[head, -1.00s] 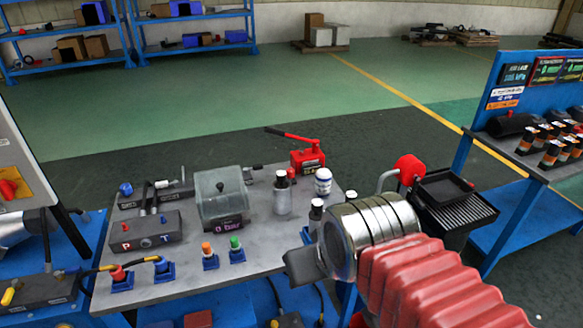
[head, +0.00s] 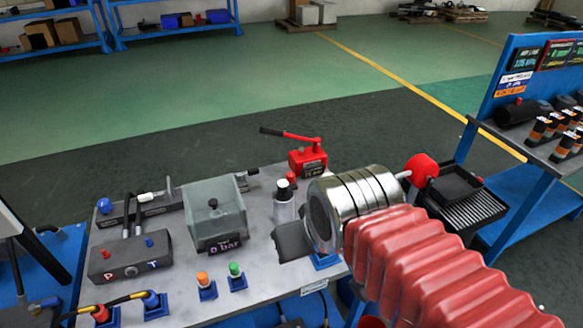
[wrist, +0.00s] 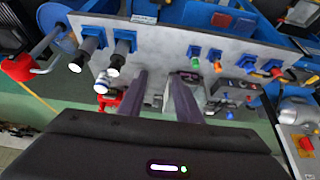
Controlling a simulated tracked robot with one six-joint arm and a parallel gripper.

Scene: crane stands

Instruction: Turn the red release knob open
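A red hand pump (head: 307,161) with a long red lever and black grip stands at the far right edge of the grey bench. A small red knob (head: 291,179) shows at its near left foot; I cannot tell for sure that it is the release knob. In the wrist view the red pump (wrist: 108,101) is left of the fingers, partly hidden by a white bottle. My gripper (wrist: 159,74) is open, its two dark fingers apart with nothing held. In the head view my gripper (head: 292,241) is over the bench's right side, nearer the camera than the pump.
A clear box reading "0 bar" (head: 214,212) and a P/T block (head: 128,259) are to the left. Orange (head: 203,281) and green (head: 235,272) plugs stand near the front edge.

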